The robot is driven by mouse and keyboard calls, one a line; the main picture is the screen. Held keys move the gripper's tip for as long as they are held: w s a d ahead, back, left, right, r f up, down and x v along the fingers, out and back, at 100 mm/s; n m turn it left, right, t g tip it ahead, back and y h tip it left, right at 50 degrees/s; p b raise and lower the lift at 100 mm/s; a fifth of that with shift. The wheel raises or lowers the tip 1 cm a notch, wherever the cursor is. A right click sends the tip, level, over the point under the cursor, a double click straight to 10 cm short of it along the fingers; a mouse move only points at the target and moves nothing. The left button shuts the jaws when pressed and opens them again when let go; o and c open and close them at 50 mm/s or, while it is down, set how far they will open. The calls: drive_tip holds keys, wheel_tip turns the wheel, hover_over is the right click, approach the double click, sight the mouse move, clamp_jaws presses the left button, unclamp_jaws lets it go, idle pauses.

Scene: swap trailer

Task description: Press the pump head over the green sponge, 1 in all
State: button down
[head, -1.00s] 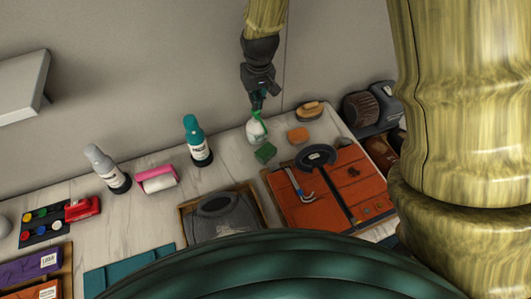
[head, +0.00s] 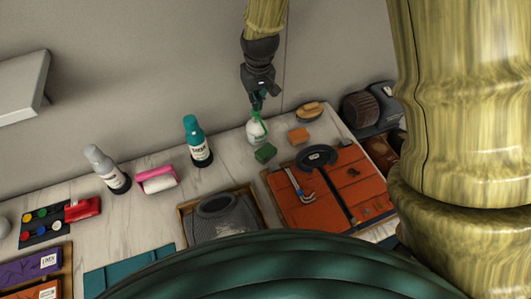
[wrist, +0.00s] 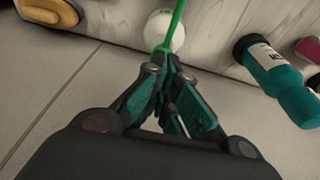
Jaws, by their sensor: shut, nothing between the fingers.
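A white pump bottle (head: 256,130) with a green pump head stands upright near the back edge of the counter. Its green pump (wrist: 176,24) also shows in the wrist view, just beyond my fingertips. The green sponge (head: 265,153) lies just in front of the bottle, its nozzle side. My gripper (head: 257,103) points down over the pump head with its fingers shut and empty. In the wrist view my gripper (wrist: 168,62) has its tips together at the green pump; whether they touch it I cannot tell.
A teal bottle (head: 197,142) stands to the left. An orange sponge (head: 299,135) and a brush (head: 310,110) lie to the right. An orange board (head: 330,205) with tools lies in front. The wall is close behind.

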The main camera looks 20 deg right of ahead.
drive_tip(key=shift+f+b, duration=0.55)
drive_tip(key=shift+f, duration=1.1)
drive_tip(key=shift+r+p, duration=1.3)
drive_tip(key=shift+r, duration=0.3)
drive_tip(key=shift+r, duration=0.1)
drive_tip(key=shift+r+p, duration=2.35)
drive_tip(key=shift+r, duration=0.55)
